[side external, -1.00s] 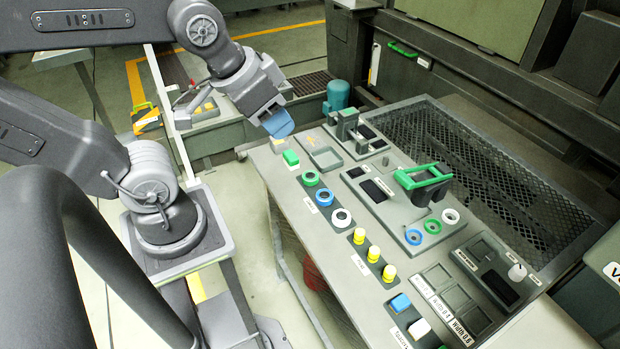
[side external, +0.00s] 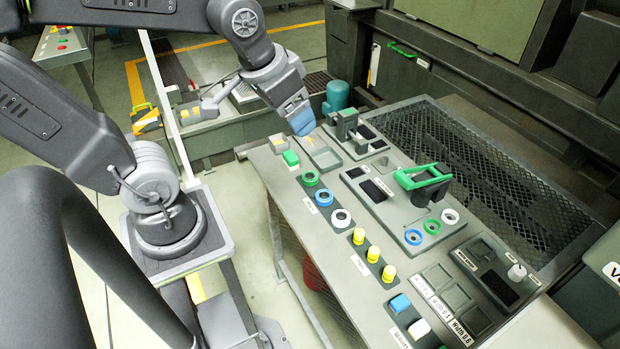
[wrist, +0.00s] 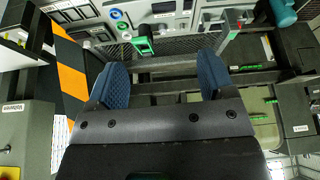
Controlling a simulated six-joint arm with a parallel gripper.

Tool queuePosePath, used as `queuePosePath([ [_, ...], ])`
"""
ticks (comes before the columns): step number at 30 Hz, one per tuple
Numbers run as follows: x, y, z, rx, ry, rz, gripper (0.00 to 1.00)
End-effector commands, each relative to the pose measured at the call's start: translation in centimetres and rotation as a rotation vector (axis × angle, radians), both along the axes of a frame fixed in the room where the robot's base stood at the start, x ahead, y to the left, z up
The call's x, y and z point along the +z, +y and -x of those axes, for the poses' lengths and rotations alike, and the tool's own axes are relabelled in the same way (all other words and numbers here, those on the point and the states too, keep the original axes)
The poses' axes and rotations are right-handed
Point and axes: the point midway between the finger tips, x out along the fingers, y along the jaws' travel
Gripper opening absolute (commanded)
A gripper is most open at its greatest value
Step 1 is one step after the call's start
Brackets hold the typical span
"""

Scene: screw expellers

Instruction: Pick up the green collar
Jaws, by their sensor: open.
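A green collar (side external: 310,178) sits at the far end of a row of three on the left edge of the bench. A blue collar (side external: 323,197) and a white collar (side external: 340,218) are beside it. My gripper (side external: 302,122) is above the far left part of the bench, beyond the green collar and apart from it. In the wrist view my gripper (wrist: 162,78) has its two blue fingers wide apart, with nothing between them. I cannot tell whether the row's green collar shows in that view.
A green handle frame (side external: 423,177) stands up from the middle panel. Blue, green and white rings lie near it. A grey upright fixture (side external: 347,125) is close to the right of my gripper. Yellow knobs (side external: 373,254) line the near left edge.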

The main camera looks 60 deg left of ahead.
Motion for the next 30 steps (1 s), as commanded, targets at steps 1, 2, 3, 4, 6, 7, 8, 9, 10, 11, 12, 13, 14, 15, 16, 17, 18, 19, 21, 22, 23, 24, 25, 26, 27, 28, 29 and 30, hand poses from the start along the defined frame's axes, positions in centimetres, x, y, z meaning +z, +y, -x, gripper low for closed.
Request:
queuePosePath([
  [1,-0.9,1.0,-1.5,0.032,0.043,0.003,0.76],
  [2,-1.4,1.5,-2.4,0.049,0.06,0.005,0.76],
  [3,-2.1,2.3,-3.4,0.07,0.085,0.008,0.76],
  [4,-2.6,2.9,-4.2,0.086,0.103,0.011,0.76],
  [6,-4.2,4.4,-5.8,0.124,0.146,0.019,0.76],
  [7,-4.9,5.1,-6.5,0.14,0.164,0.022,0.76],
  [8,-5.6,5.8,-7.1,0.156,0.181,0.026,0.76],
  [9,-6.7,6.8,-7.9,0.177,0.205,0.032,0.76],
  [10,-7.6,7.5,-8.5,0.193,0.224,0.037,0.76],
  [11,-8.5,8.3,-9.0,0.209,0.241,0.042,0.76],
  [12,-9.8,9.3,-9.6,0.229,0.264,0.05,0.76],
  [13,-10.7,10.0,-10.0,0.244,0.281,0.055,0.76],
  [14,-11.7,10.7,-10.4,0.258,0.296,0.06,0.76],
  [15,-12.9,11.6,-10.7,0.275,0.315,0.068,0.76],
  [16,-13.8,12.2,-11.0,0.287,0.329,0.073,0.76],
  [17,-14.6,12.7,-11.1,0.298,0.343,0.079,0.76],
  [18,-15.6,13.4,-11.3,0.31,0.356,0.084,0.76],
  [19,-16.3,13.8,-11.4,0.32,0.365,0.088,0.76],
  [21,-17.5,14.5,-11.5,0.334,0.381,0.096,0.76],
  [22,-17.9,14.8,-11.6,0.339,0.387,0.098,0.76],
  [23,-18.2,15.0,-11.6,0.343,0.391,0.1,0.76],
  [24,-18.6,15.1,-11.6,0.346,0.395,0.102,0.76],
  [25,-18.8,15.2,-11.6,0.347,0.397,0.103,0.76],
  [26,-19.1,15.3,-11.6,0.348,0.398,0.103,0.76],
  [27,-19.6,15.3,-11.6,0.349,0.4,0.105,0.76],
  [28,-20.0,15.2,-11.6,0.349,0.402,0.105,0.76],
  [29,-20.5,15.2,-11.6,0.349,0.401,0.105,0.76],
  [30,-21.3,15.2,-11.5,0.347,0.404,0.105,0.76],
])
